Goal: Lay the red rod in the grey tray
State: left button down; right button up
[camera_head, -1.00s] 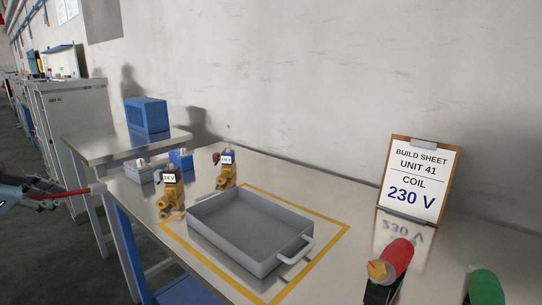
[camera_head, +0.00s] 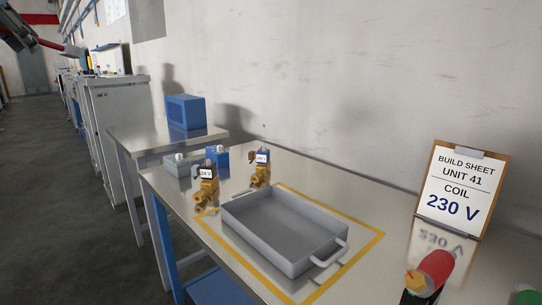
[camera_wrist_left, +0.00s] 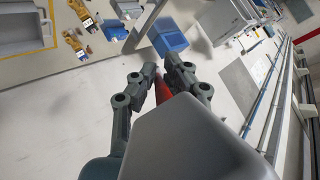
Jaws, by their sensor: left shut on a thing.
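The red rod (camera_head: 50,44) is in my left gripper (camera_head: 28,34), at the upper left edge of the head view. The gripper is shut on it, and the rod sticks out to the right, well away from the table. In the left wrist view the red rod (camera_wrist_left: 162,92) shows between the two fingers of my left gripper (camera_wrist_left: 168,75); part of it is hidden behind the gripper body. The grey tray (camera_head: 262,240) sits empty on the metal table, inside a yellow outline. A corner of the tray (camera_wrist_left: 28,42) shows in the left wrist view. My right gripper is not in view.
Two brass valves with labelled coils (camera_head: 207,190) (camera_head: 261,168) stand behind the tray. A blue box (camera_head: 184,112) sits on a side table. A build sheet reading 230 V (camera_head: 463,190) stands at right. A red cylinder (camera_head: 436,266) and a green one (camera_head: 526,297) are nearer.

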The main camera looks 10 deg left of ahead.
pick_arm(q)
jog(key=shift+s+d+r, duration=0.1)
jog(key=shift+s+r, duration=0.3)
jog(key=shift+r, duration=0.2)
jog(key=w+d+f+m+h, duration=0.2)
jog(key=d+f, duration=0.1)
jog(key=d, duration=0.6)
jog(key=w+d+f+m+t+h, duration=0.1)
jog(key=d+f, duration=0.1)
jog(key=d, duration=0.8)
jog(key=w+d+f+m+h, duration=0.2)
jog(key=d+f, duration=0.1)
jog(key=d, duration=0.6)
notch_tip(320, 180, down, 5)
jog(key=b, duration=0.5)
jog(key=shift+w+a+f, duration=0.1)
jog(key=shift+a+f, duration=0.05)
jog(key=shift+f, duration=0.05)
